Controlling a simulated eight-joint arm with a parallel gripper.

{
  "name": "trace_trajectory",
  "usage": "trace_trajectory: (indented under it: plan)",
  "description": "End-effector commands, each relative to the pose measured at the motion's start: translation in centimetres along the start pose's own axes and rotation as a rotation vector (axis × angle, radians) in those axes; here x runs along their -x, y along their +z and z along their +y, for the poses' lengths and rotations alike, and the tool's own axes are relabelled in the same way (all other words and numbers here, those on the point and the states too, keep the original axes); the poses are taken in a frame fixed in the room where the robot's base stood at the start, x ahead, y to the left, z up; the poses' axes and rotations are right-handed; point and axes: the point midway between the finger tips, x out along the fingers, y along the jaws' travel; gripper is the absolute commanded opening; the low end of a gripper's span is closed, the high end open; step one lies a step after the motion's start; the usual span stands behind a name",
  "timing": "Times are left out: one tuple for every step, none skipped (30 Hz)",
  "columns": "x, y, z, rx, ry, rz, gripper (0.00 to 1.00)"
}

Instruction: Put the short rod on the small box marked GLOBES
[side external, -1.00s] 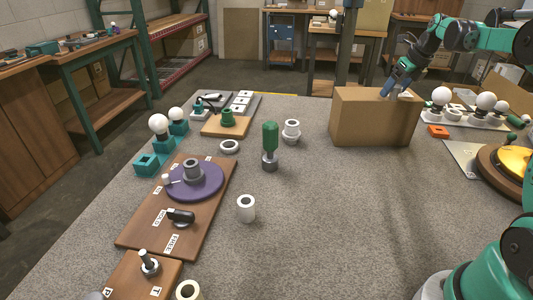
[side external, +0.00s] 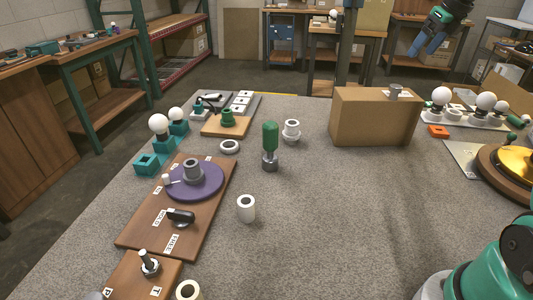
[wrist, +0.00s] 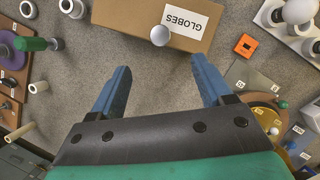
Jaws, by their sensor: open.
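The brown cardboard box marked GLOBES (side external: 372,118) stands at the back right of the grey table. Its white label shows in the wrist view, where the box (wrist: 125,15) fills the top middle. The wrist view shows the rod (wrist: 160,36) nearly end-on, beside the label, as a round grey top. My gripper (side external: 427,46) is open and empty, above and to the right of the box, clear of the rod. Its blue fingers (wrist: 161,68) are wide apart in the wrist view.
A green-handled tool (side external: 270,146) stands upright mid-table, with white rings and sleeves (side external: 246,208) around it. A tray of white globes (side external: 465,110) and a round wooden base (side external: 500,172) lie right of the box. The table front of the box is clear.

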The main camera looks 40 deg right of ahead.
Motion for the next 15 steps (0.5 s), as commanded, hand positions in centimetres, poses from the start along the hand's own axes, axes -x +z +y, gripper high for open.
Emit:
trace_trajectory:
  plan:
    - [0.3,0.0,0.1,0.010,0.000,0.000,0.72]
    - [0.4,0.1,0.4,0.029,0.000,0.000,0.72]
    - [0.4,0.2,1.0,0.078,0.000,-0.001,0.72]
    - [0.4,0.3,1.7,0.132,-0.001,-0.002,0.72]
    - [0.4,0.5,2.5,0.205,-0.003,-0.003,0.72]
    - [0.2,0.6,4.0,0.331,-0.006,-0.007,0.72]
    - [0.1,0.7,5.3,0.444,-0.008,-0.011,0.72]
    - [-0.1,0.7,6.8,0.574,-0.012,-0.014,0.72]
    - [-0.3,0.5,9.0,0.766,-0.019,-0.021,0.72]
    - [-0.6,0.2,10.7,0.921,-0.026,-0.027,0.72]
    - [-0.9,-0.2,12.4,1.081,-0.034,-0.033,0.72]
    - [-1.2,-1.0,14.6,1.295,-0.046,-0.042,0.72]
    - [-1.6,-1.7,16.1,1.455,-0.057,-0.048,0.72]
    - [-1.9,-2.4,17.6,1.615,-0.070,-0.057,0.72]
    - [-2.4,-3.6,19.5,1.827,-0.090,-0.065,0.72]
